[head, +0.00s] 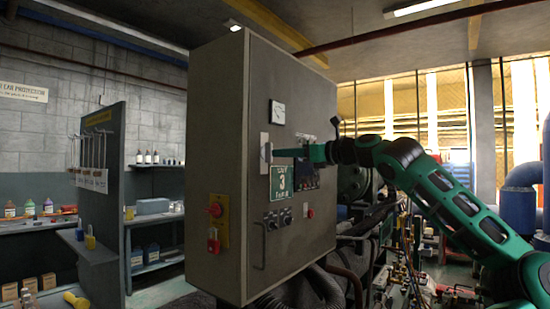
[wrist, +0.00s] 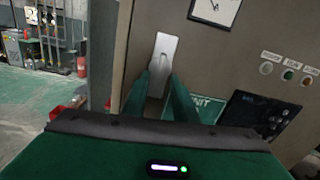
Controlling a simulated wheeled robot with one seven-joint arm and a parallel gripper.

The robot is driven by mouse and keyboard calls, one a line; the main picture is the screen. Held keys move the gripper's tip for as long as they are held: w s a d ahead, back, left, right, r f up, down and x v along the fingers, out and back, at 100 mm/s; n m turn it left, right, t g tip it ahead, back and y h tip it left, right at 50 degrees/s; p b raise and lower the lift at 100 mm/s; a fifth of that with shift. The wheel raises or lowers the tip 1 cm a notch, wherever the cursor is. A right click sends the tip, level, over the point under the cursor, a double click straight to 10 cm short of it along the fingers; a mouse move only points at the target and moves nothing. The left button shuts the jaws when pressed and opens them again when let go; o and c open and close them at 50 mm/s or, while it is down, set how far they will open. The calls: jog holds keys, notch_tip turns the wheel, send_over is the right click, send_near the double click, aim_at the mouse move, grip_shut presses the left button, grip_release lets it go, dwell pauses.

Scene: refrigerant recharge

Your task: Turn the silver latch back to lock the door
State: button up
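The silver latch (wrist: 164,62) is a pale plate with a small raised handle, on the front door of a grey cabinet (head: 215,120). In the head view the latch (head: 264,148) sits near the door's left edge, below a square gauge. My gripper (wrist: 163,82) points at the latch from the front. Its two green fingers are apart, with the tips at either side of the plate's lower part. I cannot tell whether they touch it. In the head view my gripper (head: 276,153) reaches in from the right, its tips close to the latch. The door looks closed.
A green sign (head: 283,183), a dark panel (head: 306,174) and several knobs (head: 277,219) are right of and below the latch. A bar handle (head: 259,246) is lower on the door. A red switch on a yellow plate (head: 217,220) is on the cabinet's side.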

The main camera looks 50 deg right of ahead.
jog(key=shift+s+d, duration=0.15)
jog(key=shift+s, duration=1.3)
jog(key=shift+s+d, duration=0.1)
jog(key=shift+s, duration=1.3)
jog(key=shift+a, duration=0.1)
